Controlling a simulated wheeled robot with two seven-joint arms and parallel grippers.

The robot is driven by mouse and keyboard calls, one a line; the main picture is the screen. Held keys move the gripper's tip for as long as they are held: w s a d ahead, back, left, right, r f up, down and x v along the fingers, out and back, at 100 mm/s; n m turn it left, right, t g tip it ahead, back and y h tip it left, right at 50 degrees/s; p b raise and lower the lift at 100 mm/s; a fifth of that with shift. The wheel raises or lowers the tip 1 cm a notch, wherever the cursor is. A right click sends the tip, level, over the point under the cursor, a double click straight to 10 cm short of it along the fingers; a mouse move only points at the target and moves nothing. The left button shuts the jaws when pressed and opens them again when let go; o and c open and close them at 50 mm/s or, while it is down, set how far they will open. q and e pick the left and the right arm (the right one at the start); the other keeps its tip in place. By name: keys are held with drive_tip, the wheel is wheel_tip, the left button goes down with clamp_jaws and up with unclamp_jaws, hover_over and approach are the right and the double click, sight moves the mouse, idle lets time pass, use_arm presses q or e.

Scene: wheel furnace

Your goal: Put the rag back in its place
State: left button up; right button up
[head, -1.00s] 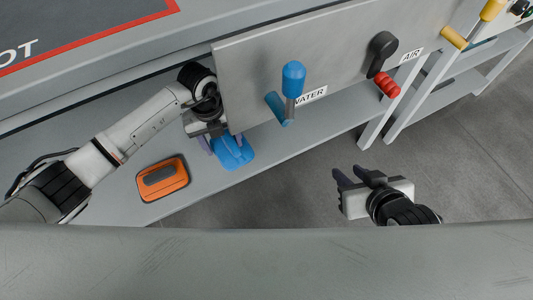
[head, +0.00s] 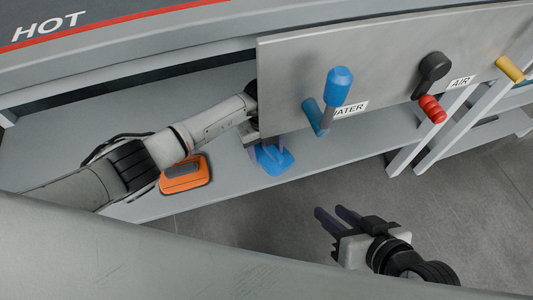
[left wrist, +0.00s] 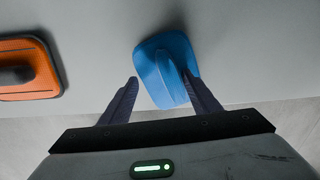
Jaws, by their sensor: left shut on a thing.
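The blue rag (head: 275,160) is at the shelf's front edge, below the metal panel in the head view. My left gripper (head: 267,149) reaches down to it from behind the panel's lower left corner and is shut on it. In the left wrist view the rag (left wrist: 163,72) has a raised fold by the right finger, and the left finger appears beside it. I cannot tell whether the rag still touches the shelf. My right gripper (head: 332,215) is open and empty above the floor.
An orange block with a dark handle (head: 186,174) lies on the grey shelf (head: 225,185), left of the rag. The upright panel (head: 290,90) carries a blue WATER lever (head: 339,88) and a red-handled AIR lever (head: 432,108). Bare floor lies in front.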

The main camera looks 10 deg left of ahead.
use_arm(q)
drive_tip(key=shift+f, duration=0.4)
drive_tip(key=shift+r, duration=0.1)
drive_tip(key=o, duration=1.6)
drive_tip(key=shift+o, duration=0.2)
